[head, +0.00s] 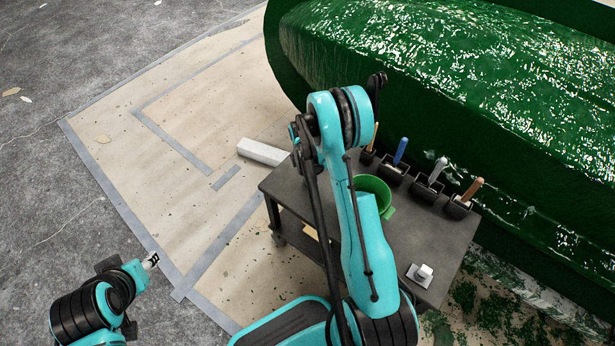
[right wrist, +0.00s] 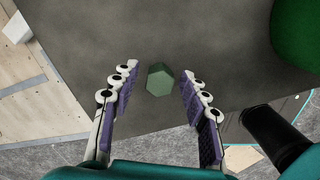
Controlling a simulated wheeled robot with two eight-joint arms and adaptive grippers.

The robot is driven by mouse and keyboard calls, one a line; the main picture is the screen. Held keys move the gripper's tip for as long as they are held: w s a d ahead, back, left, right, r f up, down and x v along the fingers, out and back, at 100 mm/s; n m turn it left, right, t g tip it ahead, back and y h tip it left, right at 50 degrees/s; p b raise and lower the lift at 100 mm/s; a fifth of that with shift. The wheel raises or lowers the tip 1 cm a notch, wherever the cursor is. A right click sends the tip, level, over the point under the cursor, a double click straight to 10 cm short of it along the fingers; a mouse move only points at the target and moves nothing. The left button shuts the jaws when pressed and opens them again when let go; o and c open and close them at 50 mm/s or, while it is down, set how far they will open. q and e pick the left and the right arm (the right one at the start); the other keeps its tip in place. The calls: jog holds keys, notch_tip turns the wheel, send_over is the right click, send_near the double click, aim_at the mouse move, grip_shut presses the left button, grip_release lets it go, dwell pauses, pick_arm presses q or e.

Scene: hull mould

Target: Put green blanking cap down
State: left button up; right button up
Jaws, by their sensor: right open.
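The green blanking cap (right wrist: 160,80), a small grey-green six-sided piece, shows in the right wrist view against the dark cart top (right wrist: 150,35), near its edge. My right gripper (right wrist: 159,82) is open, with one purple-padded finger on each side of the cap and a visible gap on both sides. The cap appears to rest on the cart top. In the head view my right arm hides the cap and the right gripper. My left gripper (head: 151,260) is at the lower left over the floor, away from the cart; its jaws are too small to read.
The dark cart (head: 420,235) carries a green bucket (head: 386,212), several black holders with handled tools along its far edge, and a white item (head: 421,273) at the front right. The green hull mould (head: 440,90) stands behind. A white block (head: 263,152) lies left of the cart.

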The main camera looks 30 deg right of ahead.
notch_tip(320, 180, up, 12)
jog(key=a+p, duration=0.1)
jog(key=p, duration=0.4)
notch_tip(320, 180, up, 16)
jog(key=m+t, duration=0.3)
jog(key=m, duration=0.4)
send_over(305, 178)
jog(key=s+a, duration=0.6)
jog(key=a, duration=0.1)
jog(key=s+a+r+m+t, duration=0.2)
jog(key=s+a+r+m, duration=0.1)
jog(key=s, duration=0.3)
jog(key=s+a+r+m+t, duration=0.2)
jog(key=s+a+r+m, duration=0.1)
jog(key=s+m, duration=0.3)
jog(key=shift+s+a+y, duration=0.4)
jog(key=shift+s+a, duration=0.2)
jog(key=shift+a, duration=0.15)
